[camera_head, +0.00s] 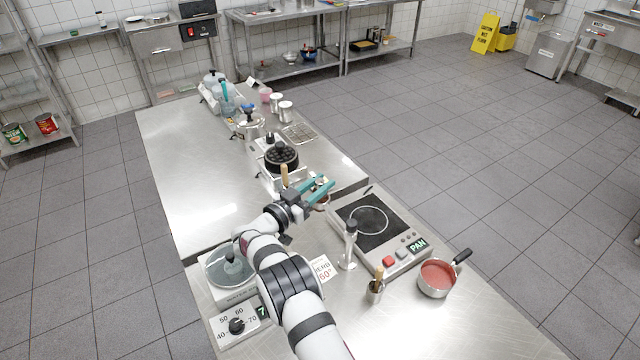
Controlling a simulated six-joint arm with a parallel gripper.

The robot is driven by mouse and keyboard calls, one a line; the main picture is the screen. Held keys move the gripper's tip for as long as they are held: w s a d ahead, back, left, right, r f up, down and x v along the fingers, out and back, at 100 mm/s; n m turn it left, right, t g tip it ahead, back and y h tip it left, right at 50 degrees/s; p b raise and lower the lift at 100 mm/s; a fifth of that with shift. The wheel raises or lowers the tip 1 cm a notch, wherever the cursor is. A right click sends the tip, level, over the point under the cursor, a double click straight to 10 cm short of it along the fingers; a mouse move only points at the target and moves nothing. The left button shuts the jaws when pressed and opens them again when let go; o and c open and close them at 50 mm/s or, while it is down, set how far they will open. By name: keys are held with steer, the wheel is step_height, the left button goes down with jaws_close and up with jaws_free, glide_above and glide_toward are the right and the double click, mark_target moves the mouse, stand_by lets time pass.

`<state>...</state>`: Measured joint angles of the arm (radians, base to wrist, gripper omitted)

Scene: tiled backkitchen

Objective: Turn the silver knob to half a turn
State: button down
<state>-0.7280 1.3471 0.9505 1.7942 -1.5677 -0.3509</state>
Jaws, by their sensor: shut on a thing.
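My gripper (322,187), with teal fingers, is over the middle of the steel counter, just left of the hot plate (368,220). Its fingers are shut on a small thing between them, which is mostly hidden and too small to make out. I cannot clearly pick out the silver knob; it may be the thing between the fingers. A black knob (237,325) on a white dial plate marked 40 to 70 is at the front left, apart from my gripper.
A silver post with a dark top (350,243) stands close in front of my gripper. A pan of red sauce (437,278) is at the right. A black round-topped device (281,157) and a wooden handle (284,175) stand behind. The counter's left part (180,180) is clear.

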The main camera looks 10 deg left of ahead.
steer(key=shift+m+g+h, duration=0.4)
steer(key=shift+m+h, duration=0.2)
steer(key=shift+h, duration=0.2)
steer(key=c, duration=0.6)
jaws_free()
steer(key=s+a+r, duration=0.2)
steer(key=s+r, duration=0.2)
steer(key=r, duration=0.3)
steer(key=shift+a, duration=0.4)
steer(key=shift+r, duration=0.1)
